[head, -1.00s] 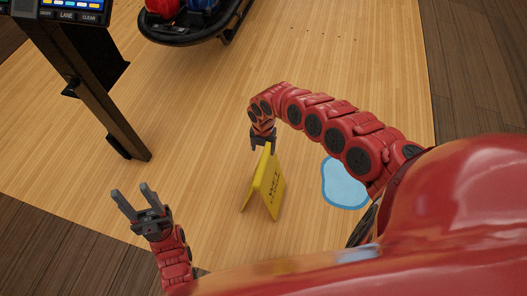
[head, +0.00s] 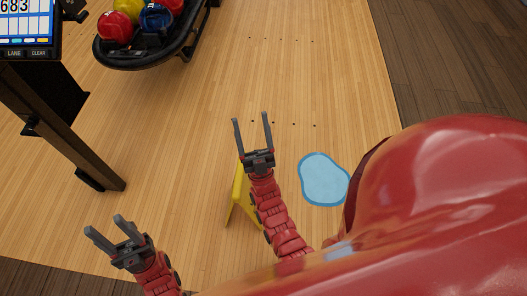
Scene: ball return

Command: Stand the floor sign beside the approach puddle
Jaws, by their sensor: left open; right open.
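The yellow floor sign (head: 238,200) stands upright on the wooden floor, left of the puddle and with a gap to it. My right arm hides much of its right side. The light blue puddle (head: 325,180) lies flat on the floor, right of my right gripper. My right gripper (head: 253,128) is open and empty, its fingers pointing away past the sign's top. Whether it touches the sign I cannot tell. My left gripper (head: 106,230) is open and empty, left of the sign.
A dark post with a screen (head: 62,125) stands at the left. A black ball return rack (head: 150,55) with several coloured balls is at the top left. The wooden lane (head: 300,80) ahead is clear. A darker plank floor (head: 455,70) lies at the right.

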